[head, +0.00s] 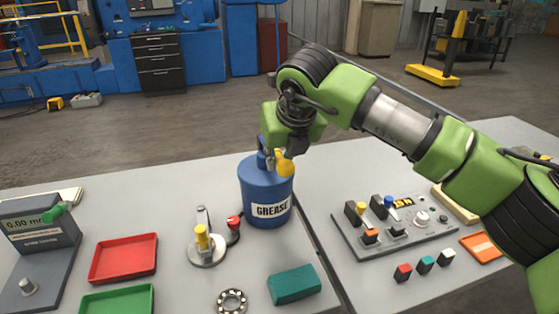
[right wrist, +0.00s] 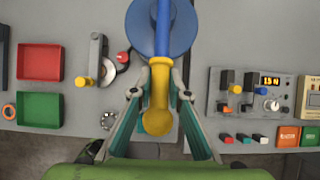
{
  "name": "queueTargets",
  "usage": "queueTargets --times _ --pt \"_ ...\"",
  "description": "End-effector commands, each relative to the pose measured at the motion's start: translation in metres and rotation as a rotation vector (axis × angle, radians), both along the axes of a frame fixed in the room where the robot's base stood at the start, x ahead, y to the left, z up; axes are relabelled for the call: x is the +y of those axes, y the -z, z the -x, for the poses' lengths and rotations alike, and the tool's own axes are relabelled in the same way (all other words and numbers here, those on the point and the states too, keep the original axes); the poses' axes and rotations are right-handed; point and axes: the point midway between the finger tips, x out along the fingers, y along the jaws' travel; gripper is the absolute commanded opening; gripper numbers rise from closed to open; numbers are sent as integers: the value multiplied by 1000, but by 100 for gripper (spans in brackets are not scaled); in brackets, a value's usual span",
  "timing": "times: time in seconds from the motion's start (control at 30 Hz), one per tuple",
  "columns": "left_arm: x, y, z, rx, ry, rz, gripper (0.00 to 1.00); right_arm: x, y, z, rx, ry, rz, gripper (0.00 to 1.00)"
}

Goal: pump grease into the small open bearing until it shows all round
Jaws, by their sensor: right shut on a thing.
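The small open bearing (head: 232,302) lies on the grey bench at the bottom edge of the head view, in front of the grease pump. It also shows in the right wrist view (right wrist: 107,120); grease on it is too small to make out. The grease pump (head: 265,190) is a blue can labelled GREASE, with a blue lever ending in a yellow knob (head: 284,164). My right gripper (right wrist: 160,92) is shut on the yellow knob, reaching it from above; the arm hides part of the lever in the head view. My left gripper is not in view.
A red tray (head: 124,258) and a green tray (head: 118,300) lie at left, near a gauge reading 0.00 (head: 35,222). A yellow-handled lever device (head: 205,245) stands left of the pump. A teal block (head: 293,284) lies before it. A control box (head: 393,228) is at right.

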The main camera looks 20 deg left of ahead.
Motion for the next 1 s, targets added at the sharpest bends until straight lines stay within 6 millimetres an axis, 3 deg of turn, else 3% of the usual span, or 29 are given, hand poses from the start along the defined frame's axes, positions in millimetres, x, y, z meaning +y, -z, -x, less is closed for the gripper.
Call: queueTargets --times 0.03,0.07,0.1,0.13,0.57,1.0 --pt "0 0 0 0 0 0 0 0 -1 0 -1 -1 -1 4" --pt "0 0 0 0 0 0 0 0 -1 0 -1 -1 -1 21" --pt "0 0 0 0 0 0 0 0 -1 0 -1 -1 -1 32" --pt "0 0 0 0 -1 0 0 0 -1 0 -1 -1 -1 36" --pt "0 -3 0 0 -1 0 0 0 -5 0 0 0 0 36" --pt "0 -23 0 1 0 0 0 0 -48 0 0 1 0 36"
